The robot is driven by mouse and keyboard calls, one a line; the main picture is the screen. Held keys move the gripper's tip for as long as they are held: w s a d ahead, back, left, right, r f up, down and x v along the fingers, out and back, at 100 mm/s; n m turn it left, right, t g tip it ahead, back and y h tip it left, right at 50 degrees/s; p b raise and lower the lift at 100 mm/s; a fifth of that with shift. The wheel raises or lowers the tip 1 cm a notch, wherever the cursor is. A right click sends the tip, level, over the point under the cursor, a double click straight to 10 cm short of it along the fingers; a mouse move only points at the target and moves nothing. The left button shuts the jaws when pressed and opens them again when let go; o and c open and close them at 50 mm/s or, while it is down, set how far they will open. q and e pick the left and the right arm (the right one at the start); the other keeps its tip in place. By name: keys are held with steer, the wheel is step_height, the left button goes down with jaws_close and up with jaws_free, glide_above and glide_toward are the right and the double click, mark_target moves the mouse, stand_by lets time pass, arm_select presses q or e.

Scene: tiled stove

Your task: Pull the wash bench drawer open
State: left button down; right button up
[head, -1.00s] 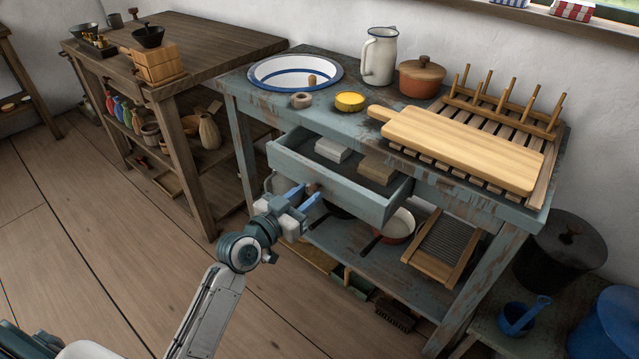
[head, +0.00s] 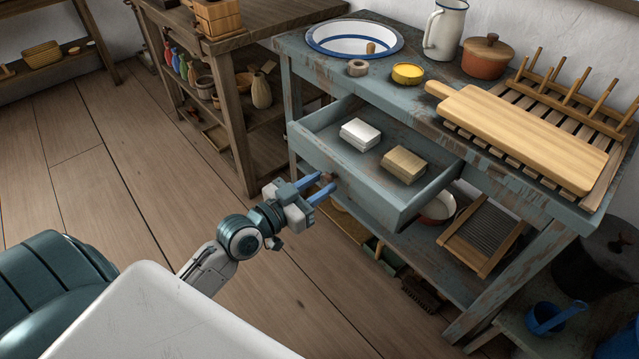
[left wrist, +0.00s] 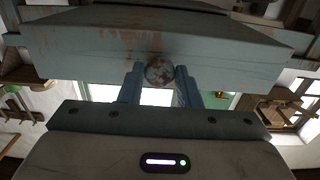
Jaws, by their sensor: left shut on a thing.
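The blue-grey wash bench (head: 310,70) has its drawer (head: 420,206) pulled well out. A white block (head: 360,133) and a tan block (head: 403,165) lie inside the drawer. My left gripper (head: 324,188) is shut on the round brown drawer knob (head: 327,178) at the middle of the drawer front. In the left wrist view the knob (left wrist: 160,70) sits between the two blue fingers, against the drawer front (left wrist: 225,55). My right gripper is not in view.
The plank floor (head: 110,160) at left is clear.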

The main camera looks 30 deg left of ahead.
arm_select(q)
steer(key=c, duration=1.1)
jaws_free()
steer(key=shift+s+a, duration=0.15)
steer(key=shift+s, duration=0.3)
steer(key=shift+p+v, duration=1.95)
steer(key=shift+v, duration=3)
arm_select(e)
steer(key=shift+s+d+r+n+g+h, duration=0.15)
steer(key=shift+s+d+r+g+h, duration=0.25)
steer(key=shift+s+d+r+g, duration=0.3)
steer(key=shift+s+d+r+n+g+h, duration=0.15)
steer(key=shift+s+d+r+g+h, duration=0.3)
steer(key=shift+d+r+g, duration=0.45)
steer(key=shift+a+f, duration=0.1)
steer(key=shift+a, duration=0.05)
